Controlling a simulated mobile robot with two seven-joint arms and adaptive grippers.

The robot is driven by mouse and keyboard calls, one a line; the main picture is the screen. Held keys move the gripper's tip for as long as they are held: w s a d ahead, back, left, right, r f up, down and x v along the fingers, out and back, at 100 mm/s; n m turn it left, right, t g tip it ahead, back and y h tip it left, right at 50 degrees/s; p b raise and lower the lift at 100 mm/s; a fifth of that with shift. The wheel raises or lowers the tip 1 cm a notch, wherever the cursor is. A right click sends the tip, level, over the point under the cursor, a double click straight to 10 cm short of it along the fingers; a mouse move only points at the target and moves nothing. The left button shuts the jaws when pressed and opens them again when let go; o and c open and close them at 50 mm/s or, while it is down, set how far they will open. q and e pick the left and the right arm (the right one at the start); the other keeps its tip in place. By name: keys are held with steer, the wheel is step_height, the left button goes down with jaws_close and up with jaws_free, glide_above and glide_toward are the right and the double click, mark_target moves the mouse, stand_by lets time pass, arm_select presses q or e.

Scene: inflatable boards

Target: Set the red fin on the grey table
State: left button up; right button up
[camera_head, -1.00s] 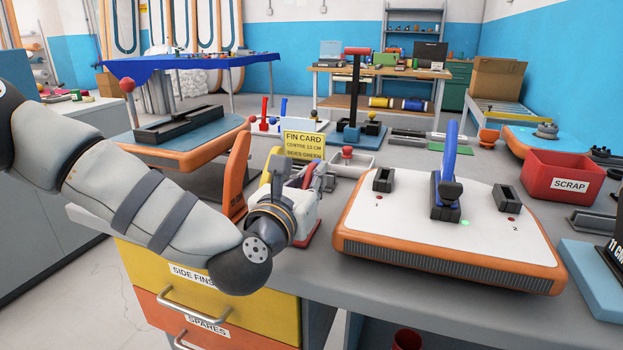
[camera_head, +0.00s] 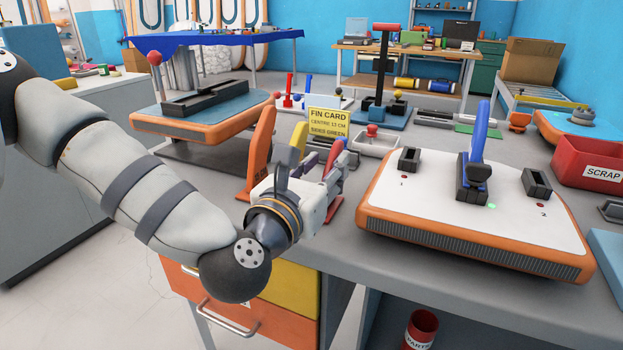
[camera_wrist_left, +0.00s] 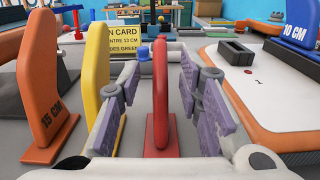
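The red fin (camera_wrist_left: 160,95) stands upright on its red foot in the middle of the left wrist view. In the head view its curved top (camera_head: 338,152) shows beside my left gripper (camera_head: 328,172), which partly hides it. My left gripper is open; its purple finger pads (camera_wrist_left: 205,110) lie on either side of the fin, with gaps showing on both sides. The foot appears to rest on the grey table (camera_head: 316,240). My right gripper is out of view.
A yellow fin (camera_wrist_left: 110,90) and an orange 15 CM fin (camera_wrist_left: 45,85) stand left of the red fin. The white-topped, orange-edged board (camera_head: 430,195) with a blue fin (camera_head: 480,135) lies to the right. The yellow fin card (camera_head: 328,121) is behind.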

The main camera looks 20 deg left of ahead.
arm_select(q)
steer(key=s, duration=0.4)
steer(key=shift+s+a+r, duration=0.1)
steer(key=shift+s+r, duration=0.05)
steer(key=shift+s, duration=0.05)
steer(key=s+p, duration=0.1)
steer(key=p, duration=0.1)
steer(key=shift+s+r+p, duration=0.3)
steer(key=shift+s+p, duration=0.1)
steer(key=shift+s+f, duration=0.15)
steer(key=shift+s, duration=0.05)
steer(key=shift+s+f, duration=0.1)
steer(key=shift+f, duration=0.2)
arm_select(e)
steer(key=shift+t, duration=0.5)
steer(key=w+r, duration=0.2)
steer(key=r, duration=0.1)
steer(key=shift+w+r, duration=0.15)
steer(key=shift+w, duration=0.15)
